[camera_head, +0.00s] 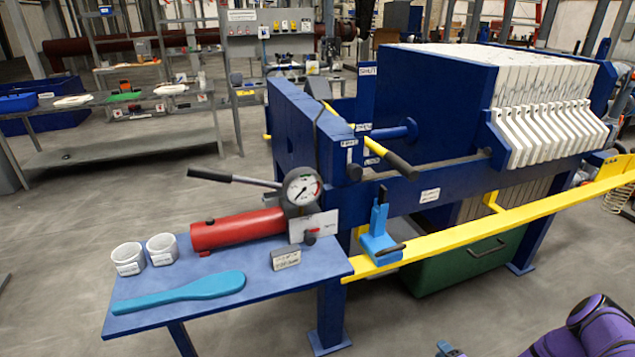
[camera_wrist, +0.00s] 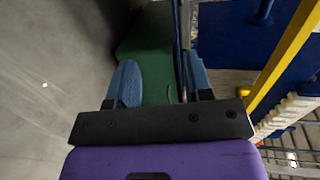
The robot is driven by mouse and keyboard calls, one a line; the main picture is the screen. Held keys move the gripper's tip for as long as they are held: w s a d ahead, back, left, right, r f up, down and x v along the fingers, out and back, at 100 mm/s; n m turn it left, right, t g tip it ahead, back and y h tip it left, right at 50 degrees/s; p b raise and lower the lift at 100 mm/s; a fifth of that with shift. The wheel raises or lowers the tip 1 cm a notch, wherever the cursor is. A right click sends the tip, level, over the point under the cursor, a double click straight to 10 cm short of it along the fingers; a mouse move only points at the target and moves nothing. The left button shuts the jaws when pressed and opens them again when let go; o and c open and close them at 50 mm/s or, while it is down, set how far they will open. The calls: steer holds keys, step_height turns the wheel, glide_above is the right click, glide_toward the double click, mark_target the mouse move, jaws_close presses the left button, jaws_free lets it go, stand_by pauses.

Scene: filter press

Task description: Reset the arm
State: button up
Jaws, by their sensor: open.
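My gripper (camera_wrist: 160,82) shows in the wrist view with its two blue fingers spread apart and nothing between them. Beyond the fingers is a green bin (camera_wrist: 150,45), with grey floor to the left. In the head view my purple arm is at the bottom right corner, in front of the filter press (camera_head: 430,85). Only a small blue tip, probably of my gripper, shows at the bottom edge there; the rest is cut off. The arm is clear of the side table (camera_head: 140,318).
A yellow rail (camera_head: 520,218) runs along the press front, carrying a blue clamp-like piece (camera_head: 380,240). The green bin (camera_head: 470,262) sits under the press. The table holds a red pump cylinder (camera_head: 237,231), a teal paddle (camera_head: 180,292) and two white cups. Floor at left is open.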

steer(key=w+r+n+g+y, duration=0.2)
steer(key=w+r, duration=0.2)
steer(key=r, duration=0.5)
steer(key=w+r+n+g+y, duration=0.2)
steer(key=w+r+n+y, duration=0.1)
steer(key=r, duration=0.6)
steer(key=w+r+n+g+y, duration=0.2)
steer(key=w+r, duration=0.2)
steer(key=r, duration=0.5)
steer(key=s+a+r+n+g+h, duration=0.1)
steer(key=a+r+n+g, duration=0.25)
steer(key=r, duration=0.95)
steer(key=s+a+r+n+g, duration=0.1)
steer(key=a+r+n+g, duration=0.2)
steer(key=r, duration=1)
steer(key=s+a+r+g+h, duration=0.1)
steer(key=s+a+r+h, duration=0.2)
steer(key=s+r, duration=0.6)
steer(key=s+a+r+g+h, duration=0.1)
steer(key=s+a+r+h, duration=0.4)
steer(key=r, duration=0.6)
steer(key=s+d+r+t+h, duration=0.1)
steer(key=s+r, duration=0.3)
steer(key=s, duration=0.7)
steer(key=s+d+r+t+h, duration=0.1)
steer(key=s+r+t, duration=0.3)
steer(key=s, duration=0.7)
steer(key=shift+r+h, duration=0.5)
steer(key=shift+h, duration=0.3)
